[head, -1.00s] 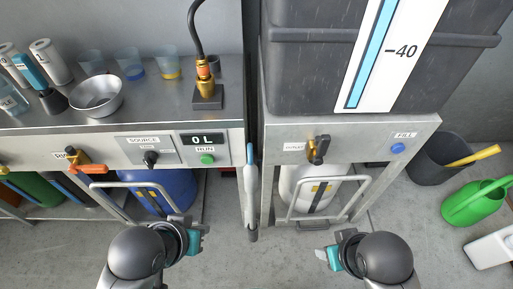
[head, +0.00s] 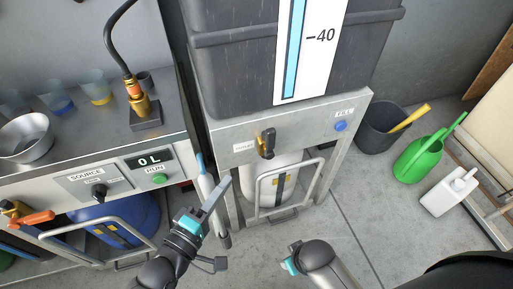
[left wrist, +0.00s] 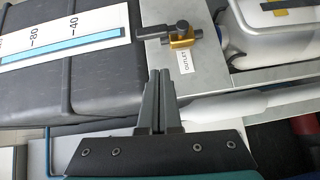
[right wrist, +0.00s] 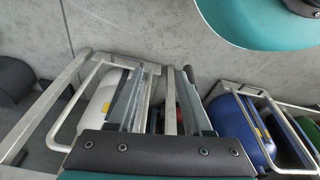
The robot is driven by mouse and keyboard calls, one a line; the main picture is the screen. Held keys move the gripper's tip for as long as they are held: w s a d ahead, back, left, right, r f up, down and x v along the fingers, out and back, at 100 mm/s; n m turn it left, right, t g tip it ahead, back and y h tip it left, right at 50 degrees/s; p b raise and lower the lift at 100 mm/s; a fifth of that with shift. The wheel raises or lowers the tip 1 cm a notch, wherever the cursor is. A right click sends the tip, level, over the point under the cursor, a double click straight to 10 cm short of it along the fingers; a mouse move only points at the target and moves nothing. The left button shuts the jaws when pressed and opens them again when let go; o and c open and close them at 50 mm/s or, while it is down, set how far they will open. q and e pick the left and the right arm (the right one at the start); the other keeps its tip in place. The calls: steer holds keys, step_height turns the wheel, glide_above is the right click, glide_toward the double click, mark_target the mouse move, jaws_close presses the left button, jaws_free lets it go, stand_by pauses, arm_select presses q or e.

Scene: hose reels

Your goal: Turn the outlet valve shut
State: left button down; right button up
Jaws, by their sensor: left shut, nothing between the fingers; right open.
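The outlet valve (head: 267,144) has a brass body and a dark handle. It sits on the front panel below the big grey tank, beside the OUTLET label (head: 243,148). In the head view the handle stands roughly upright. In the left wrist view the valve (left wrist: 182,40) lies ahead of the fingertips, its handle pointing left towards the tank. My left gripper (head: 223,186) is shut and empty, below and left of the valve, apart from it. My right gripper (right wrist: 158,82) is open and empty, low in front of the stand; its fingers are hardly seen in the head view.
The grey tank (head: 240,70) rises above the panel. A blue FILL button (head: 340,126) is right of the valve. A metal frame (head: 258,190) and white container stand below. The left bench has a steel bowl (head: 25,138). A green watering can (head: 420,158) stands at right.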

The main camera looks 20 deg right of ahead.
mark_target(270, 145)
arm_select(q)
steer(key=w+d+n+b, duration=0.1)
steer(key=w+d+b, duration=0.2)
steer(key=w+d, duration=0.4)
steer(key=shift+w+d+t+b, duration=0.3)
steer(key=shift+w+d+b, duration=0.1)
steer(key=shift+d, duration=1.1)
arm_select(e)
steer(key=w+r+t, duration=0.1)
steer(key=w+r, duration=0.2)
steer(key=r, duration=0.3)
steer(key=shift+a+r, duration=0.15)
steer(key=shift+a, duration=0.1)
arm_select(q)
steer(key=shift+r, duration=0.1)
arm_select(e)
steer(key=shift+s, duration=0.1)
